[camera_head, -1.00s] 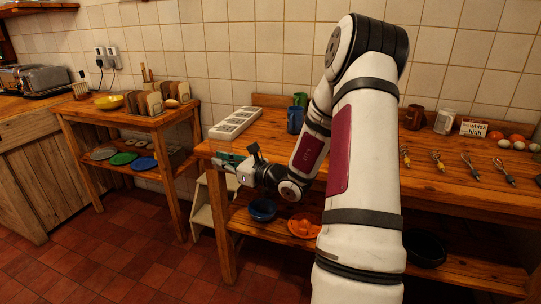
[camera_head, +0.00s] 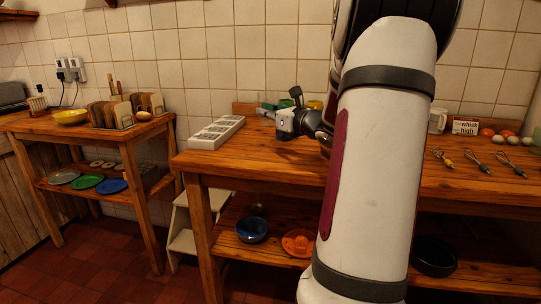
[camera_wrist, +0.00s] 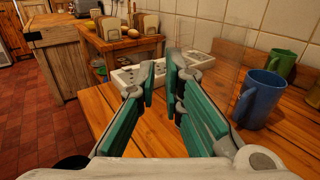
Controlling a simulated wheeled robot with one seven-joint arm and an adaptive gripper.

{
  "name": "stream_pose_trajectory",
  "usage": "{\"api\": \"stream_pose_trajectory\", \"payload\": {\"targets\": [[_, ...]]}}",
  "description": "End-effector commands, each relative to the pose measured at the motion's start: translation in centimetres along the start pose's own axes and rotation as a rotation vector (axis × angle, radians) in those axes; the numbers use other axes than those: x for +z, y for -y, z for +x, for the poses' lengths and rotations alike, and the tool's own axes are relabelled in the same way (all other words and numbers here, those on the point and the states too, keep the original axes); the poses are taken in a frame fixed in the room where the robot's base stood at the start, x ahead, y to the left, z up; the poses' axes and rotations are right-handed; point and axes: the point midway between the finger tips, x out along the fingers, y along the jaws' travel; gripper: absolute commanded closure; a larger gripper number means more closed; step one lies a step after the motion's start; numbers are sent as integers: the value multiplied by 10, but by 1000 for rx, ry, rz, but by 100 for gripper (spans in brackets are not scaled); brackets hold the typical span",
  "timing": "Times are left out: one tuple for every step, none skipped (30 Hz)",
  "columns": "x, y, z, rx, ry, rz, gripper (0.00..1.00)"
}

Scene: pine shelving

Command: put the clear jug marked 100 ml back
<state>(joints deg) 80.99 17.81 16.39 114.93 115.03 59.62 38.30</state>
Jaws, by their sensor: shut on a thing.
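My gripper (camera_wrist: 161,75) has its teal fingers a little apart in the wrist view, shut on the clear jug (camera_wrist: 167,48). The jug is so transparent that only a faint outline shows at the fingertips, and its 100 ml mark cannot be read. In the head view my gripper (camera_head: 268,108) is above the back left part of the wooden table (camera_head: 240,162). The jug cannot be clearly made out there.
A blue mug (camera_wrist: 262,98) and a green mug (camera_wrist: 281,62) stand right of my gripper. Whisks (camera_head: 477,160) and eggs (camera_head: 508,138) lie at the right. Wood between tray and mugs is bare.

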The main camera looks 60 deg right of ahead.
Motion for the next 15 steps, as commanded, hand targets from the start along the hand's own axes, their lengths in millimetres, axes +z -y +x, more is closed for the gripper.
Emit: {"api": "stream_pose_trajectory", "payload": {"targets": [[-3,0,0,1,0,1,100],[-6,0,0,0,0,1,100],[-12,0,0,0,0,2,100],[-17,0,0,0,0,2,100],[-22,0,0,0,0,3,100],[-29,-1,1,1,0,3,100],[-35,-1,1,1,0,4,100],[-39,-1,1,1,0,4,100],[-44,-1,0,0,0,2,100],[-46,-1,0,0,0,2,100],[-48,-1,0,0,0,1,100],[-50,-1,0,0,0,1,100],[-52,-1,0,0,0,1,100],[-53,-1,0,1,0,0,100],[-56,-1,0,1,0,0,100]]}}
